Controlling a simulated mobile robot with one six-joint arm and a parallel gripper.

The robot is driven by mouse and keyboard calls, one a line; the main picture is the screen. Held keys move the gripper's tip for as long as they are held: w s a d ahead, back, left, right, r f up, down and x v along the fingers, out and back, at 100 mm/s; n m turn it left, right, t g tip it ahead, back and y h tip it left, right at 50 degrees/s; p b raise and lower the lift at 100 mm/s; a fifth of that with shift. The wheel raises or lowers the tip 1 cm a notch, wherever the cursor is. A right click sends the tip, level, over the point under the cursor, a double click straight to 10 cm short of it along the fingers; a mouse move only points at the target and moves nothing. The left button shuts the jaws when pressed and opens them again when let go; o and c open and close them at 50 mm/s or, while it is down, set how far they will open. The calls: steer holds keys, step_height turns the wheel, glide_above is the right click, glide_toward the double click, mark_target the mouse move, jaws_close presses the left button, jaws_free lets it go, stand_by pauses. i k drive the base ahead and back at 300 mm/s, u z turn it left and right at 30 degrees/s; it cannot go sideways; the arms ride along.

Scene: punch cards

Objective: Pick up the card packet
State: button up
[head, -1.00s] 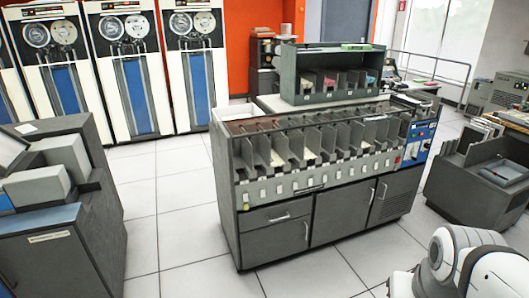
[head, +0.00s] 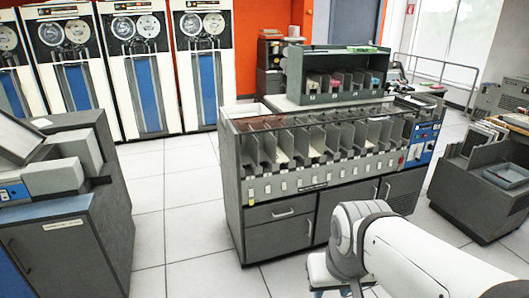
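Pale cards (head: 283,157) lie in some pockets of the grey card sorter (head: 262,185) in the middle of the head view. Small pink cards (head: 335,83) and other cards sit in the compartments of the dark rack (head: 300,62) on top behind it. I cannot tell which of these is the card packet. My white arm reaches in from the lower right, in front of the sorter's lower doors. Its far end runs down out of the picture, and my gripper's fingers do not show.
A grey machine (head: 110,225) stands at the left, with clear floor tiles (head: 180,225) between it and the sorter. A grey bin unit (head: 465,205) stands at the right. Tall tape drives (head: 195,70) line the back left.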

mark_target(281, 157)
steer(key=z, duration=0.15)
steer(key=i, duration=1)
steer(key=z, duration=3.3)
steer(key=k, duration=1.6)
steer(key=u, duration=0.3)
